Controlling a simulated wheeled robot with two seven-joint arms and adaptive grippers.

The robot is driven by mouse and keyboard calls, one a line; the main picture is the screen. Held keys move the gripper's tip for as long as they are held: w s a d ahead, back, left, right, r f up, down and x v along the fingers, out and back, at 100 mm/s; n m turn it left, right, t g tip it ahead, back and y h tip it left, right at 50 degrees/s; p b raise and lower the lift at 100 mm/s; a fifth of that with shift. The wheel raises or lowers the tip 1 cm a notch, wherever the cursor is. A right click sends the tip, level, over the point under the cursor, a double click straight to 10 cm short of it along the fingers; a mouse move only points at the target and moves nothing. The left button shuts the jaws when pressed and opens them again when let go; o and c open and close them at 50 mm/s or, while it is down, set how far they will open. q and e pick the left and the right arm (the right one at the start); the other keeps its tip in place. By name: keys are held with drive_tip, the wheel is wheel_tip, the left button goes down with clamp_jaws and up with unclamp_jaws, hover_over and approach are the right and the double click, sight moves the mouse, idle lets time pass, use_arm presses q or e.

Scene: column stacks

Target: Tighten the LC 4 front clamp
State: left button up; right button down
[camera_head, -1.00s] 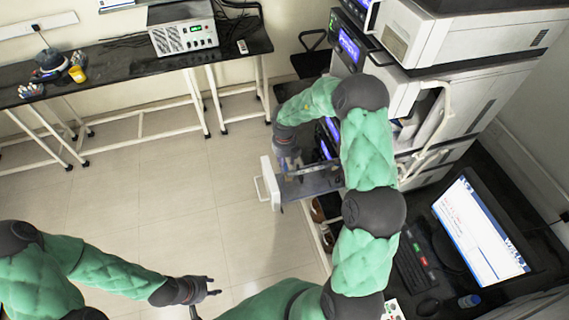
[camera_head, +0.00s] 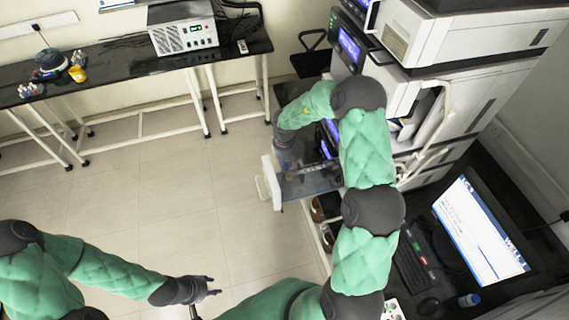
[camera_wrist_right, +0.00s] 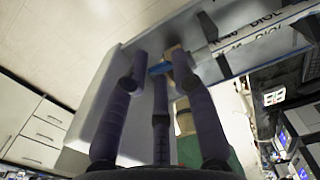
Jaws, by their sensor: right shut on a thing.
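A drawer (camera_head: 272,182) with a white front and handle stands pulled out from the instrument stack in the head view. My right gripper (camera_head: 290,158) is over the drawer, pointing down into it; my own arm hides part of it. In the right wrist view, the fingers of my right gripper (camera_wrist_right: 160,75) are around a small blue and tan fitting (camera_wrist_right: 161,68), which I take for the front clamp, at the end of a labelled metal column (camera_wrist_right: 250,42). The fingers partly hide it. My left gripper (camera_head: 206,289) is open and empty over the floor, far from the drawer.
The instrument stack (camera_head: 440,90) rises close to the right of my right arm. A monitor (camera_head: 482,232) and keyboard (camera_head: 415,262) are on the desk at lower right. A black bench (camera_head: 120,65) runs along the back wall. The floor (camera_head: 150,190) is clear.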

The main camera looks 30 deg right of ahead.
drive_tip(key=shift+s+t+b, duration=0.2)
drive_tip(key=shift+t+b, duration=0.5)
drive_tip(key=shift+b, duration=0.3)
drive_tip(key=s+t+h+b, duration=0.1)
drive_tip(key=t+b, duration=0.2)
drive_tip(key=b, duration=0.9)
drive_tip(key=s+t+h+b, duration=0.1)
drive_tip(key=t+b, duration=0.3)
drive_tip(key=b, duration=0.8)
drive_tip(key=s+a+t+h+b, duration=0.1)
drive_tip(key=t+b, duration=0.3)
drive_tip(key=b, duration=0.8)
drive_tip(key=shift+s, duration=0.9)
drive_tip(key=shift+s+f+t+b, duration=0.1)
drive_tip(key=shift+s+t+b, duration=0.15)
drive_tip(key=shift+t+b, duration=0.75)
drive_tip(key=shift+s+f+t+h+b, duration=0.15)
drive_tip(key=shift+s+t+h+b, duration=0.1)
drive_tip(key=shift+t+h+b, duration=0.25)
drive_tip(key=shift+s+a+f+t, duration=0.1)
drive_tip(key=shift+s+f+t, duration=0.1)
drive_tip(key=shift+t, duration=0.5)
drive_tip(key=shift+f+t, duration=0.2)
drive_tip(key=shift+t, duration=0.2)
